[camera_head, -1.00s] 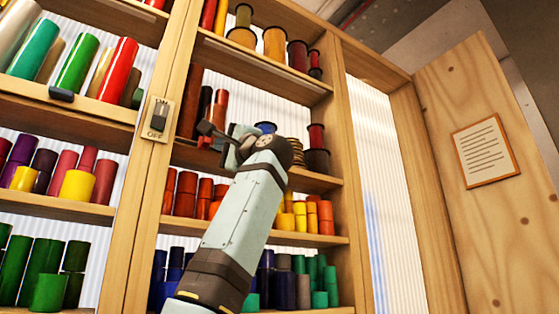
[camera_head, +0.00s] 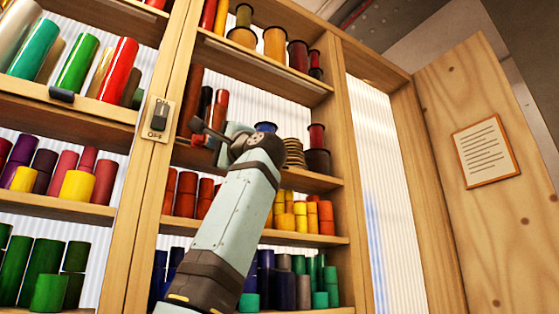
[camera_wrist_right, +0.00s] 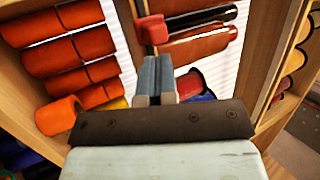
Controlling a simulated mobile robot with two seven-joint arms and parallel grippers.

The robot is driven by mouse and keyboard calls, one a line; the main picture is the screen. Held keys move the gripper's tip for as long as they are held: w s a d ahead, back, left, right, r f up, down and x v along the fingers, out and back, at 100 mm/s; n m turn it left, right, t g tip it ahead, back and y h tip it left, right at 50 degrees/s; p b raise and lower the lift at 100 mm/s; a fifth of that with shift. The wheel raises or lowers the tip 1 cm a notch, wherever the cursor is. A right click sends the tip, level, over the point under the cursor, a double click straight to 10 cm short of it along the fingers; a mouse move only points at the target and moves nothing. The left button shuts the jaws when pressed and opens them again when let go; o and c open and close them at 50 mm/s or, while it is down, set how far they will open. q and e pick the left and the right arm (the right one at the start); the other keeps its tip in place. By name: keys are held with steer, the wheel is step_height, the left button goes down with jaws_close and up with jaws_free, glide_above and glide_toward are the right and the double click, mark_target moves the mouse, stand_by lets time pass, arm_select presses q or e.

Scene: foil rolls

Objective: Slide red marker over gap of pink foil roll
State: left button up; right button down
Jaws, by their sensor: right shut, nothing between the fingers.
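The red marker (camera_wrist_right: 152,29) is a small red block in the right wrist view, just beyond my fingertips. In the head view a small red piece (camera_head: 198,140) shows beside the gripper at the shelf edge and seems to be the same marker. My right gripper (camera_wrist_right: 157,62) is shut and empty, its tips close to the marker; I cannot tell if they touch it. It also shows in the head view (camera_head: 212,134), in front of the middle shelf. Pink rolls (camera_head: 65,161) stand on the left bay's shelf. My left gripper is not in view.
Wooden shelves hold many coloured rolls. A wooden post with an ON/OFF switch (camera_head: 157,116) stands left of my gripper. A dark slider (camera_head: 62,95) sits on the left shelf edge. An open wooden door (camera_head: 500,215) with a notice is at right.

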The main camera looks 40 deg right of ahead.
steer(key=shift+d, duration=0.25)
steer(key=shift+s, duration=0.1)
steer(key=shift+s+a+b, duration=0.15)
steer(key=shift+s+b, duration=0.3)
steer(key=shift+s, duration=0.65)
steer(key=shift+s+a+b, duration=0.15)
steer(key=shift+s+b, duration=0.25)
steer(key=shift+s, duration=0.65)
steer(key=shift+f, duration=0.1)
steer(key=b+v, duration=0.3)
steer(key=v, duration=0.2)
